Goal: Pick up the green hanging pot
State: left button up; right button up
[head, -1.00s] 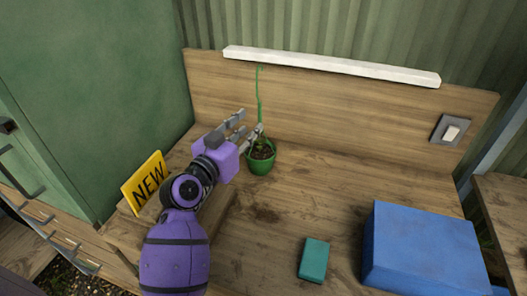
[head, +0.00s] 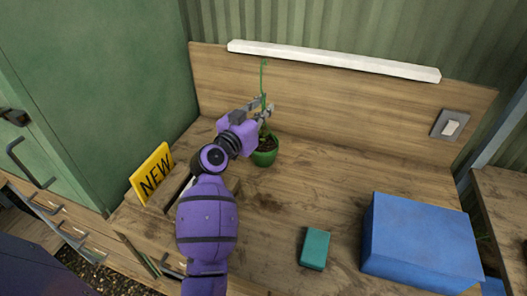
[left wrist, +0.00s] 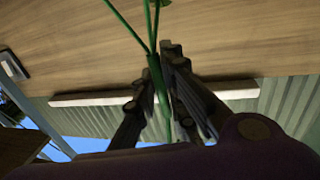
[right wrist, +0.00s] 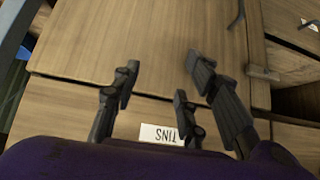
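The green hanging pot (head: 265,156) holds dark soil and stands upright on the wooden bench near its back board. A tall green stem or hanger (head: 263,80) rises from it. My left gripper (head: 262,111) is above the pot at this green upright part. In the left wrist view the green part (left wrist: 155,75) runs between the fingers of my left gripper (left wrist: 157,80), which are close on both sides. I cannot tell whether they press on it. My right gripper (right wrist: 161,72) is open and empty in front of wooden drawer fronts.
A yellow NEW sign (head: 152,174) stands left of my left arm. A teal block (head: 314,249) and a blue box (head: 421,241) are on the right of the bench. A white bar (head: 335,62) tops the back board.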

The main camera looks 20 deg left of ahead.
pick_arm(q)
grip_shut()
pick_arm(e)
jog(key=shift+s+d, duration=0.1)
jog(key=shift+s, duration=0.2)
pick_arm(q)
jog(key=shift+r, duration=0.1)
pick_arm(e)
jog(key=shift+d+f, duration=0.1)
jog(key=shift+d, duration=0.05)
pick_arm(q)
jog(key=shift+r, duration=0.15)
